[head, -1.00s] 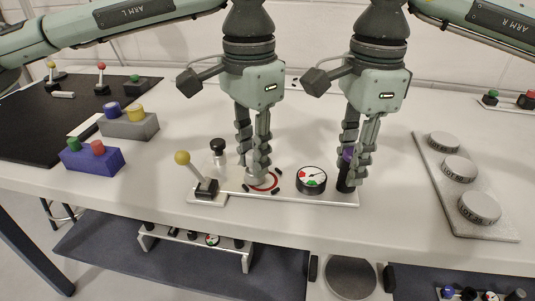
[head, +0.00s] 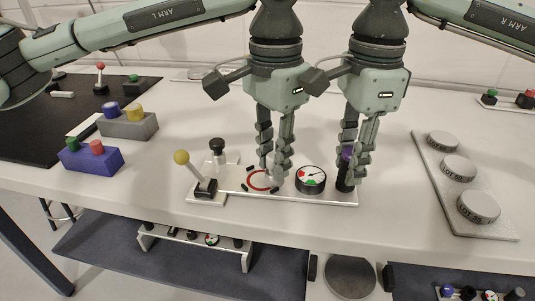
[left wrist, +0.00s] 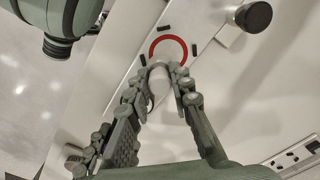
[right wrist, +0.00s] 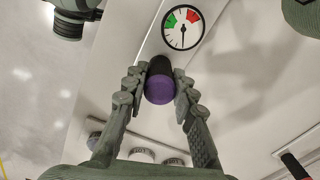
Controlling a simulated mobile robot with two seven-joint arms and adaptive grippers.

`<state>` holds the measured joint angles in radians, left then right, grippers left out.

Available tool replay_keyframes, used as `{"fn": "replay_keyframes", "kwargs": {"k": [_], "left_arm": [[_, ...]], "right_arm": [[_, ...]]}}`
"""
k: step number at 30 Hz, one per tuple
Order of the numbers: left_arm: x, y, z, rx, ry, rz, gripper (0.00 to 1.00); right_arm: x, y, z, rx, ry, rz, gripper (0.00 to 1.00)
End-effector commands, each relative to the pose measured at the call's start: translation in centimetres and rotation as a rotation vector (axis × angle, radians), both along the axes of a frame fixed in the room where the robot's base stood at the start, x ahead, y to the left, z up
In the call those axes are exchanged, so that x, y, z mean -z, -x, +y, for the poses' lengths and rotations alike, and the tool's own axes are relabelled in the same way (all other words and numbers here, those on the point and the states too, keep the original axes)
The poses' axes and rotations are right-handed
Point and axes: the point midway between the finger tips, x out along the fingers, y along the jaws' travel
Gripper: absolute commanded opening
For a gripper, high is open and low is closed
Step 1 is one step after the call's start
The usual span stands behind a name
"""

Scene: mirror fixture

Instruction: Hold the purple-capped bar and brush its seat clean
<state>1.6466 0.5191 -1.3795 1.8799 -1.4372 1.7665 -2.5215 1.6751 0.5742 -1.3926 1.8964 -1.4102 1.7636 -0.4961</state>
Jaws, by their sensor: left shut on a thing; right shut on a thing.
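The purple-capped bar (head: 344,176) is black and stands upright at the right end of the white plate (head: 232,190). My right gripper (head: 350,178) is shut on it; its purple cap (right wrist: 160,90) shows between the fingertips in the right wrist view. My left gripper (head: 277,172) is shut on a small pale cylinder (left wrist: 158,82), which I take for the brush; its working end is hard to see. It is at the right edge of the red ring (head: 256,180) marked on the plate, with short black marks around. Whether it touches the plate is unclear.
A dial gauge (head: 311,179) sits between the two grippers. A black-topped post (head: 217,149) and a yellow-knobbed lever (head: 188,168) stand at the plate's left. Button boxes (head: 90,158) are further left. A slab with grey discs (head: 468,207) lies right.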

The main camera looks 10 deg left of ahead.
Motion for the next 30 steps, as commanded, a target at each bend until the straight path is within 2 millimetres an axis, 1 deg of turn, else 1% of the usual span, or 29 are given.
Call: {"fn": "replay_keyframes", "kwargs": {"k": [4,7,21,25,30], "left_arm": [[0.1,0.0,0.0,0.000,0.000,0.001,0.00],[-0.4,0.0,0.0,0.000,0.001,0.001,0.00],[-5.1,0.0,0.0,-0.001,0.001,0.000,0.00],[-5.8,0.0,0.0,0.000,0.001,0.001,0.00],[-6.0,0.0,0.0,0.000,0.000,0.001,0.00]], "right_arm": [[-0.1,0.0,0.0,0.000,-0.001,-0.001,0.00],[-0.1,0.0,0.0,0.000,-0.001,-0.001,0.00],[-0.1,0.0,0.0,0.000,0.000,-0.001,0.00],[-0.1,0.0,0.0,0.000,0.000,-0.001,0.00],[-0.1,0.0,0.0,0.000,0.000,-0.001,0.00]]}}
